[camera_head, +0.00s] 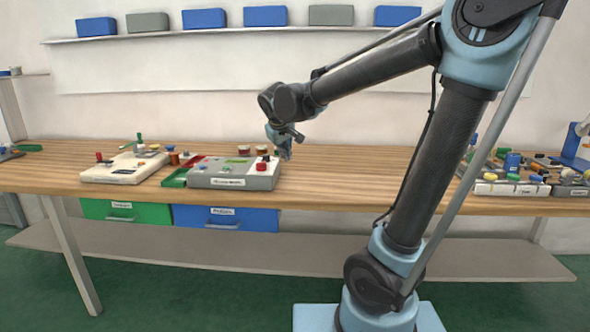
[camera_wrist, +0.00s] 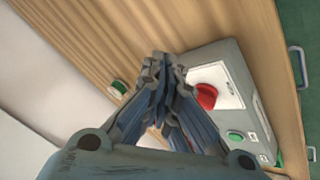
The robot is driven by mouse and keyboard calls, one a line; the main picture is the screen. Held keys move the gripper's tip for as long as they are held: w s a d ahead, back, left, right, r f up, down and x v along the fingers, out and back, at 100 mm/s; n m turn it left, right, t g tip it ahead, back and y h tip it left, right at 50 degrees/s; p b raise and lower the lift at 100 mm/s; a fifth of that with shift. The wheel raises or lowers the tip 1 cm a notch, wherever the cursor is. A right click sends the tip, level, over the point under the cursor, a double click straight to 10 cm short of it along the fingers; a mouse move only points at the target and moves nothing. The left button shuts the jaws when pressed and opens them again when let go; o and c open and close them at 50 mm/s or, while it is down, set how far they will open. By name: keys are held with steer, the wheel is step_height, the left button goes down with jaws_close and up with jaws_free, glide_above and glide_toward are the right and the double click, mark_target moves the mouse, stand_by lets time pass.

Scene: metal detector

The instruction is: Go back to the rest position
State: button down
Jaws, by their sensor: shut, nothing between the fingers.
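My gripper (camera_head: 284,150) is at the end of my outstretched arm, above the workbench (camera_head: 340,170) near the right end of a grey control box (camera_head: 228,181). In the wrist view, my gripper (camera_wrist: 163,62) has its fingers together and holds nothing. The grey box (camera_wrist: 240,72) lies just beyond and right of the fingers there, with a red knob (camera_wrist: 206,96) and a green button (camera_wrist: 236,136) on top. I cannot tell the exact gap between the fingertips and the box.
A white box (camera_head: 122,168) stands at the left. Trays with several coloured parts (camera_head: 512,187) lie at the right. Green (camera_head: 126,212) and blue (camera_head: 226,218) drawers hang below. A wall shelf (camera_head: 250,32) holds bins. The middle of the bench is clear.

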steer(key=s+d+f+m+g, duration=0.25)
steer(key=s+d, duration=0.35)
steer(key=d, duration=0.5)
steer(key=s+d+f+m, duration=0.1)
steer(key=s+d+f, duration=0.3)
steer(key=s, duration=0.3)
steer(key=s+d+f+m+g, duration=0.1)
steer(key=s+d+f+m, duration=0.1)
steer(key=s+d+f, duration=0.2)
steer(key=s+d+f+m+g, duration=0.1)
steer(key=s+d+f, duration=0.3)
steer(key=s+f, duration=0.3)
steer(key=s, duration=0.3)
steer(key=shift+s+d+f+y, duration=0.2)
steer(key=shift+s+d+y, duration=0.1)
steer(key=shift+y, duration=0.1)
steer(key=shift+w, duration=0.1)
steer(key=shift+w+f, duration=0.2)
steer(key=shift+w, duration=0.25)
